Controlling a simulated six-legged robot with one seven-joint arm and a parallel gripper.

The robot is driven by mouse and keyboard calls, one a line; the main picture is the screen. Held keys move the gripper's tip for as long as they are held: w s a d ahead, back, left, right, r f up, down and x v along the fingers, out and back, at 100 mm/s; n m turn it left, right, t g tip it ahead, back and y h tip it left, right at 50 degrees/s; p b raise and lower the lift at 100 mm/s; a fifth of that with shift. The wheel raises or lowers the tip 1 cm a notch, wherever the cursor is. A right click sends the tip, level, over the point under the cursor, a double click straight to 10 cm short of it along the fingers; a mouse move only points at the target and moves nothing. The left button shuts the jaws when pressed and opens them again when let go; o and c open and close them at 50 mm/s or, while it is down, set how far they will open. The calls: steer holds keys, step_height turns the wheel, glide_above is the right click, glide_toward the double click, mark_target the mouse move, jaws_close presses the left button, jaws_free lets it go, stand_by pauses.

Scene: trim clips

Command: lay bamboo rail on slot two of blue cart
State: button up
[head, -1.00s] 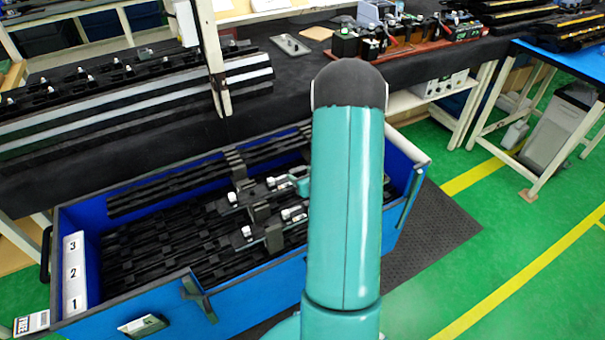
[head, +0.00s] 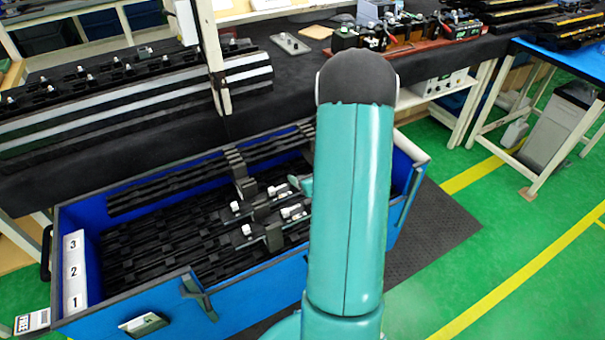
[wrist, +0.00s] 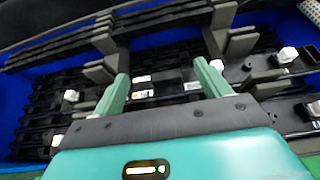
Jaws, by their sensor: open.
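The blue cart (head: 250,292) stands in front of the bench, with a white strip marked 3, 2 and 1 (head: 74,271) at its left end. Long black rails (head: 150,245) lie in rows inside it, several with white clips and dark upright blocks (head: 243,178). No rail shows a bamboo colour, so I cannot tell which is the bamboo rail. My gripper (wrist: 162,72) is open in the wrist view, its two teal fingers apart over the dark rails, with nothing seen gripped. In the head view my arm hides most of it and the cart's right part.
The black bench (head: 290,75) behind the cart holds long black and white rails (head: 130,105) at left and small devices (head: 390,30) at right. A post (head: 212,60) stands at the bench's front edge.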

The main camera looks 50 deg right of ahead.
steer(key=v, duration=0.9)
steer(key=w+a+r+n+y, duration=0.3)
steer(key=a+r+n, duration=0.15)
steer(key=a, duration=0.25)
steer(key=w+a+r+n+y, duration=0.3)
steer(key=w+a+n+y, duration=0.1)
steer(key=a+n, duration=0.15)
steer(key=s+a+r+n+g+y, duration=0.1)
steer(key=a+r+n+g+y, duration=0.15)
steer(key=a+n, duration=0.4)
steer(key=s+a+r+n+g+y, duration=0.15)
steer(key=a+r+n, duration=0.25)
steer(key=a, duration=0.5)
steer(key=s+a+r+n+g+h, duration=0.1)
steer(key=s+a+r+n+h, duration=0.2)
steer(key=n, duration=0.6)
steer(key=s+a+r+n+g+h, duration=0.1)
steer(key=s+a+r+n+h, duration=0.2)
steer(key=s+n, duration=0.4)
step_height(320, 180, up, 3)
steer(key=n+h, duration=0.1)
steer(key=n, duration=0.2)
steer(key=shift+a+g, duration=0.3)
steer(key=shift+a, duration=0.1)
steer(key=shift+s+f, duration=0.1)
steer(key=shift+s, duration=0.05)
